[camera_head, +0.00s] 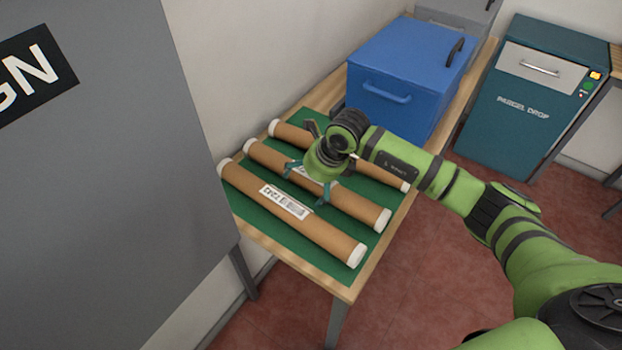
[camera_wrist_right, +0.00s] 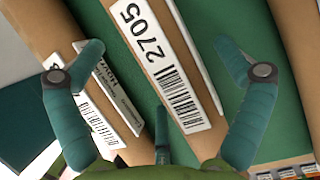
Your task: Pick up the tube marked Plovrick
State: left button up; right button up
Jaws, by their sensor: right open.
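Three brown cardboard tubes with white end caps lie side by side on a green mat (camera_head: 247,206): a front tube (camera_head: 328,235), a middle tube (camera_head: 357,205) and a back tube (camera_head: 290,135). My right gripper (camera_head: 308,181) is open above the middle tube and hides part of it and of the back tube. In the right wrist view, my open fingers (camera_wrist_right: 158,47) straddle a tube with a label (camera_wrist_right: 165,65) reading 2705. A tube at the left there has further labels (camera_wrist_right: 110,90), tilted and hard to read. I cannot read Plovrick on any tube. My left gripper is not in view.
The mat covers a wooden table (camera_head: 310,277). A blue box (camera_head: 395,70) with handles stands at its far end. A teal parcel drop cabinet (camera_head: 520,105) is at the right, on the red floor. A grey panel (camera_head: 110,180) closes off the left side.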

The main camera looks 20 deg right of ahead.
jog(key=c, duration=1.5)
jog(key=shift+r, duration=0.15)
